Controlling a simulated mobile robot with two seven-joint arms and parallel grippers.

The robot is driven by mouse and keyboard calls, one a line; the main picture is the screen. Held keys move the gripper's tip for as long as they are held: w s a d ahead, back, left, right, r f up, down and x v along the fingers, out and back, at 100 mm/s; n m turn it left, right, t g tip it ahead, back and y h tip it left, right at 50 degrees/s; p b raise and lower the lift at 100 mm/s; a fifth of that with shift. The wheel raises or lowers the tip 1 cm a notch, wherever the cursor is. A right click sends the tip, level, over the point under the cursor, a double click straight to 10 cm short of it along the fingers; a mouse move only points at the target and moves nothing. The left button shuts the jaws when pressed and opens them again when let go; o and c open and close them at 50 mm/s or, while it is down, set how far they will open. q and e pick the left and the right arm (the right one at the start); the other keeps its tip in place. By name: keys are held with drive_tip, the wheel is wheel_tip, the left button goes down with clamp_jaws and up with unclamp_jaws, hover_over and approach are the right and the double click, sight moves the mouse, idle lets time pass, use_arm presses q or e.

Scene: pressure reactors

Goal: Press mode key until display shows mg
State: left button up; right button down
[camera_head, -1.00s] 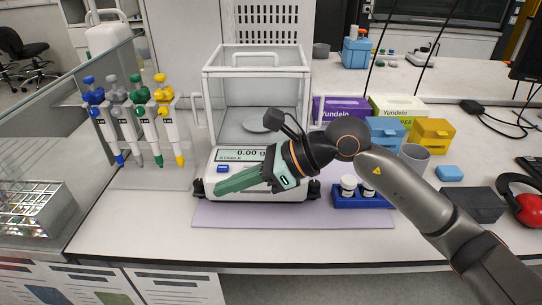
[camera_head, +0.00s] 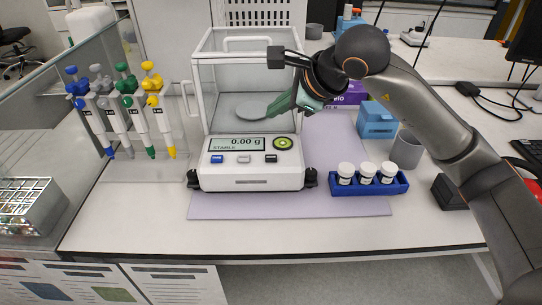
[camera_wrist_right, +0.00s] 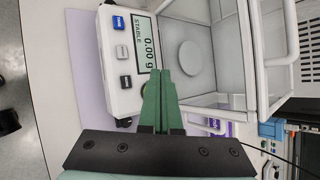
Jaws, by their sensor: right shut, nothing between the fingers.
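The balance (camera_head: 250,177) stands on a lilac mat (camera_head: 345,207), with a glass draft shield (camera_head: 226,90) around its round pan. Its display (camera_head: 237,144) reads "0.00 g" and "STABLE", also in the wrist view (camera_wrist_right: 146,45). On the front panel are a blue key (camera_head: 217,159), a pale grey key (camera_head: 244,159), a black key (camera_head: 271,158) and a round green-ringed dial (camera_head: 284,143). Key labels are too small to read. My right gripper (camera_head: 275,111), with green fingers, is shut and empty, raised above the balance's right side, apart from the keys. It partly covers the dial in the wrist view (camera_wrist_right: 157,75). My left gripper is not in view.
Pipettes (camera_head: 121,115) hang on a stand at left. A blue rack (camera_head: 368,187) with three white-capped vials stands right of the balance. A grey cup (camera_head: 407,149) and blue box (camera_head: 377,120) are behind it. The front bench is clear.

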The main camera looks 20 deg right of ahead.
sight(276, 159)
wheel_tip(276, 159, down, 8)
drive_tip(key=b, duration=0.5)
drive_tip(key=shift+f+b, duration=0.35)
drive_tip(key=shift+b, duration=0.25)
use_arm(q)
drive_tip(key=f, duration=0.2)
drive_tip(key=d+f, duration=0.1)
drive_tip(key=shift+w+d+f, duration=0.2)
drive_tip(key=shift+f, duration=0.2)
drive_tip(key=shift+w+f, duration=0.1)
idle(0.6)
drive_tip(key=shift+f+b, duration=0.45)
use_arm(e)
drive_tip(key=shift+f, duration=0.4)
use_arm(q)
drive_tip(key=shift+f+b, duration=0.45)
use_arm(e)
drive_tip(key=shift+f, duration=0.45)
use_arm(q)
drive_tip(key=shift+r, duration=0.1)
use_arm(e)
drive_tip(key=shift+r, duration=0.15)
use_arm(q)
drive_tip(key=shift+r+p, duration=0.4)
drive_tip(key=shift+p, duration=0.1)
use_arm(e)
drive_tip(key=shift+r, duration=0.7)
